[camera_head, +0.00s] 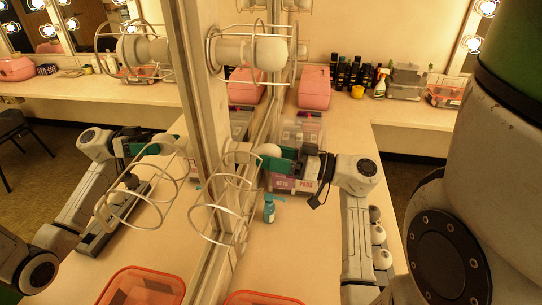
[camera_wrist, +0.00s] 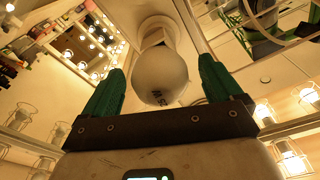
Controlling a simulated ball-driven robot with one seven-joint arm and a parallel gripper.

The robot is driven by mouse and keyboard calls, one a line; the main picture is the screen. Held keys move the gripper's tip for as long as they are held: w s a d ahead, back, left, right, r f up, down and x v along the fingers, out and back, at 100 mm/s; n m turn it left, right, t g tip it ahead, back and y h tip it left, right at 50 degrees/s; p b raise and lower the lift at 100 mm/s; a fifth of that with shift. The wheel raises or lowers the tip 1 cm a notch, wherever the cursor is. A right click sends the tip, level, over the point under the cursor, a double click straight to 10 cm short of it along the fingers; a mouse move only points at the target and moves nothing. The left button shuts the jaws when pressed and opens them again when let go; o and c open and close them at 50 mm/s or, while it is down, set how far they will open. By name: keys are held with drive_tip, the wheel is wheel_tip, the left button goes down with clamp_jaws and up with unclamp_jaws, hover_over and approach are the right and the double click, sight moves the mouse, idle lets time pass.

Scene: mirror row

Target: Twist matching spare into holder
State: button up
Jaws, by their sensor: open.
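A round frosted bulb (camera_wrist: 160,75) with dark print on it sits at a white socket in the wrist view. In the head view its pale globe (camera_head: 269,150) shows at the lower holder (camera_head: 242,152) on the mirror post. My gripper (camera_wrist: 160,66) is open, with green fingers on either side of the bulb and gaps visible. It also shows in the head view (camera_head: 280,158). A wire cage (camera_head: 235,207) hangs below the lower holder. Several pale spare bulbs (camera_head: 379,235) stand in a row on the counter beside my forearm. I cannot tell how firmly the bulb sits in the socket.
Another caged bulb (camera_head: 265,53) is higher on the post. A labelled organiser (camera_head: 290,184) stands behind my gripper, with a teal pump bottle (camera_head: 269,209) nearby. A red tray (camera_head: 262,298) is at the front. A pink case (camera_head: 315,88) stands farther back. Mirrors at left repeat my arm.

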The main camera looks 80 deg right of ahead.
drive_tip(key=s+f+b, duration=0.1)
drive_tip(key=s, duration=0.9)
drive_tip(key=shift+d+b, duration=0.2)
drive_tip(key=shift+b, duration=0.2)
drive_tip(key=shift+s, duration=0.15)
